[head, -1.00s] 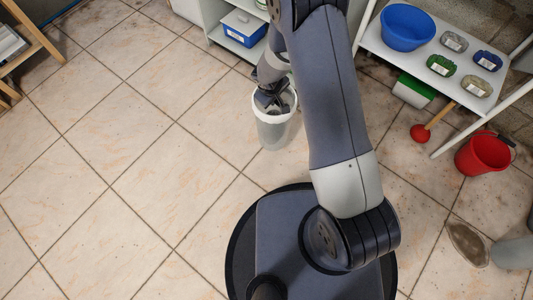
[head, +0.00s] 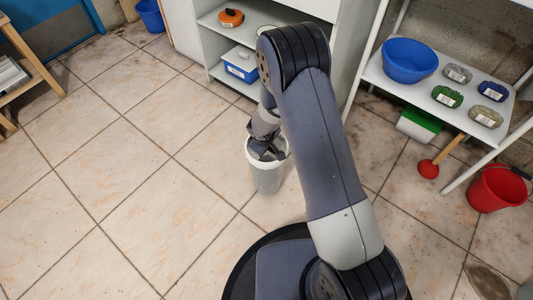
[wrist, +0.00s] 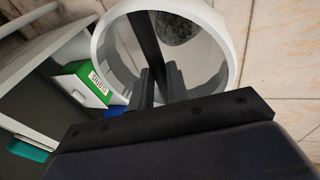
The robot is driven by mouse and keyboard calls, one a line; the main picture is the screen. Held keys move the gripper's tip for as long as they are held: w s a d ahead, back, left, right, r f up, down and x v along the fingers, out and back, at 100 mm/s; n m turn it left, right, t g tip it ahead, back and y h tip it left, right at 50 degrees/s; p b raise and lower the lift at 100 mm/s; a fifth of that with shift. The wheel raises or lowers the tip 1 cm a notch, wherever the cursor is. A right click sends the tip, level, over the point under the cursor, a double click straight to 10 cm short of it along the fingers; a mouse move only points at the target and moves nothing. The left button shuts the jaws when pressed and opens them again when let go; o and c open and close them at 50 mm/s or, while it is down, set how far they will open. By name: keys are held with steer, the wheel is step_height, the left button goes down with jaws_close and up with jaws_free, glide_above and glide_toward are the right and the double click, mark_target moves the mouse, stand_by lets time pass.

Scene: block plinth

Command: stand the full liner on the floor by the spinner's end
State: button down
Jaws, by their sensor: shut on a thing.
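The liner (head: 268,178) is a pale grey-white, round, open-topped bucket shape, upright in the head view. My gripper (head: 266,152) points down at its mouth and is shut on it. In the wrist view the gripper's fingers (wrist: 160,86) are close together on a dark bar crossing the liner's round opening (wrist: 226,60). A dark speckled lump (wrist: 178,28) shows inside the liner. I cannot tell whether its base touches the floor. I cannot make out which thing is the spinner.
A grey open cabinet (head: 345,48) holds a blue box (head: 240,70) and an orange thing (head: 231,18). On the right, a white rack (head: 385,78) carries a blue basin (head: 410,60). Tiled floor (head: 120,185) at left is clear.

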step_height(320, 180, down, 3)
steer(key=shift+f+b, duration=0.15)
steer(key=shift+b, duration=0.4)
steer(key=shift+f, duration=0.2)
steer(key=c, duration=1.4)
jaws_free()
steer(key=shift+r, duration=0.15)
steer(key=shift+r, duration=0.4)
steer(key=p+v, duration=0.4)
steer(key=v, duration=0.7)
steer(key=shift+s+r, duration=0.1)
steer(key=shift+s, duration=0.05)
